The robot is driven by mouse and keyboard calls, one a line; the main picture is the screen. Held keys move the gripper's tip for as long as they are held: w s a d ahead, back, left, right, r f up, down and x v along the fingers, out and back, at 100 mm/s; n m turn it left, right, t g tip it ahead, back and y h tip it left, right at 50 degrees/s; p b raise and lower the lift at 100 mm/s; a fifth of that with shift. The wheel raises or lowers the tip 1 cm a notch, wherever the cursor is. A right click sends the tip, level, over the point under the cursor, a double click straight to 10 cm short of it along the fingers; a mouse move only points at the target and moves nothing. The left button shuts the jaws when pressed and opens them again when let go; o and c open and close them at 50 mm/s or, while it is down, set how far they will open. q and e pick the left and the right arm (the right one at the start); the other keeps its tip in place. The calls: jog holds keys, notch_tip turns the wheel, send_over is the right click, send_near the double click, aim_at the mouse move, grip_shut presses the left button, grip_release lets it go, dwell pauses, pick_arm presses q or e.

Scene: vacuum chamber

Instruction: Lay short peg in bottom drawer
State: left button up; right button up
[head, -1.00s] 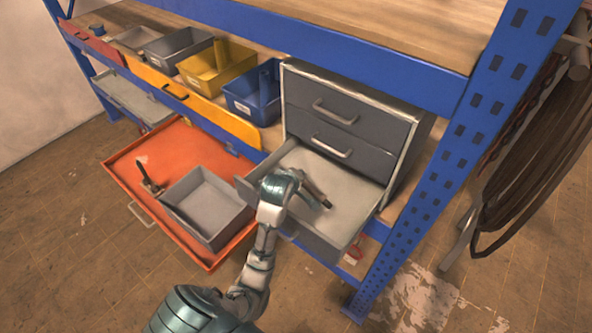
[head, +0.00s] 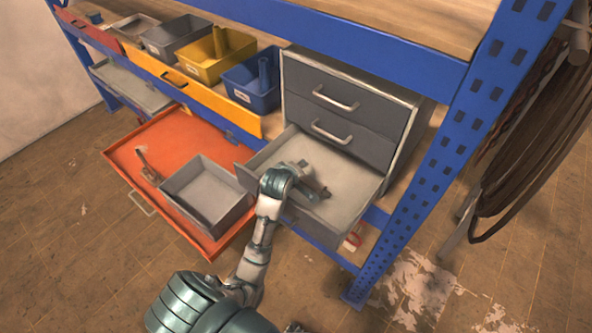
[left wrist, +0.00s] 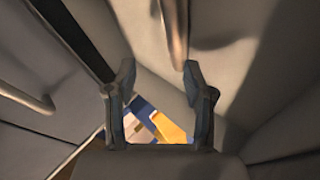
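The bottom drawer (head: 349,184) of the grey cabinet is pulled out, with a pale, bare floor. My left gripper (head: 318,191) reaches over and into this drawer; its fingers are small and partly hidden by the wrist in the head view. In the left wrist view the two fingers (left wrist: 160,98) stand apart with nothing held between their tips. A brownish rod (left wrist: 175,35), perhaps the short peg, lies just beyond the fingers, apart from them. I cannot make it out in the head view. My right gripper is not clearly seen.
An orange drawer (head: 130,155) stands open at left, holding a grey bin (head: 207,192) and a small upright tool (head: 147,165). Yellow (head: 213,55) and blue (head: 249,84) bins sit on the shelf. A blue rack post (head: 455,140) rises right of the cabinet.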

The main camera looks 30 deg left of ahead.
pick_arm(q)
jog(key=shift+d, duration=0.1)
jog(key=v, duration=0.7)
jog(key=shift+d+r, duration=0.15)
jog(key=shift+r, duration=0.05)
pick_arm(e)
jog(key=shift+d, duration=0.1)
dwell(0.3)
jog(key=shift+a, duration=0.2)
